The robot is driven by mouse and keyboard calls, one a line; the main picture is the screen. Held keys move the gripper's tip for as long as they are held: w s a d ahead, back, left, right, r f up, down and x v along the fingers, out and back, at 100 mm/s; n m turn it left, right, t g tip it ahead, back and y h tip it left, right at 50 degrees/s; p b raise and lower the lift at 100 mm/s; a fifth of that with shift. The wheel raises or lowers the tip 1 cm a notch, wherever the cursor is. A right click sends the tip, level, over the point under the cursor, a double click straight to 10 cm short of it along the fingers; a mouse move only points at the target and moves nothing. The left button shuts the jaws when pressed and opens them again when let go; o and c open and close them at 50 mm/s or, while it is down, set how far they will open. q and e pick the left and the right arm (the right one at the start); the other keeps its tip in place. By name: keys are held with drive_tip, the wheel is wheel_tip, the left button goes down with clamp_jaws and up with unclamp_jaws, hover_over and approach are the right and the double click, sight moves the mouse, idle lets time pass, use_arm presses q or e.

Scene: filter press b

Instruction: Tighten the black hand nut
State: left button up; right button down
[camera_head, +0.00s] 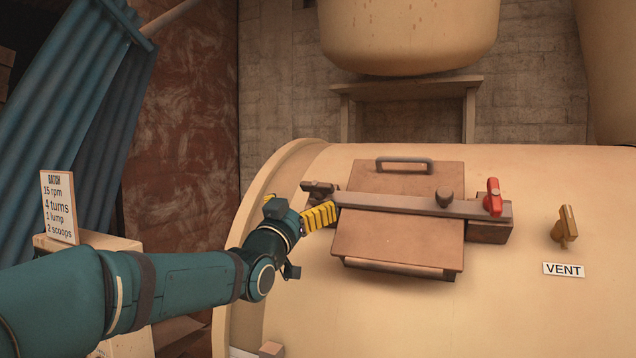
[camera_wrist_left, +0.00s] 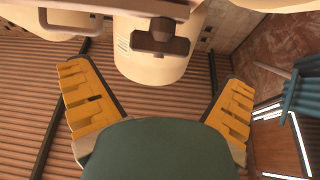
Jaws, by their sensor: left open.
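A dark, nearly black hand nut (camera_head: 318,188) with a wing-like top sits at the left end of the grey clamp bar (camera_head: 400,204) across the hatch. A dark T-shaped piece, apparently this nut (camera_wrist_left: 160,38), shows beyond my fingertips in the left wrist view, between them and not touched. My left gripper (camera_head: 322,214) is open and empty, its yellow fingers just below the nut in the head view. It also shows in the left wrist view (camera_wrist_left: 157,78), its fingers spread wide. My right gripper is not in view.
A red hand nut (camera_head: 493,196) and a dark knob (camera_head: 444,198) stand on the bar. The brown hatch lid (camera_head: 400,238) has a handle (camera_head: 404,163). A brass valve handle (camera_head: 566,226) is above a VENT label (camera_head: 563,270). A batch card (camera_head: 59,207) stands left.

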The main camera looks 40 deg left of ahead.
sight(315, 188)
use_arm(q)
drive_tip(key=p+x, duration=0.1)
drive_tip(key=x, duration=0.6)
drive_tip(key=shift+p, duration=0.3)
drive_tip(key=c, duration=1)
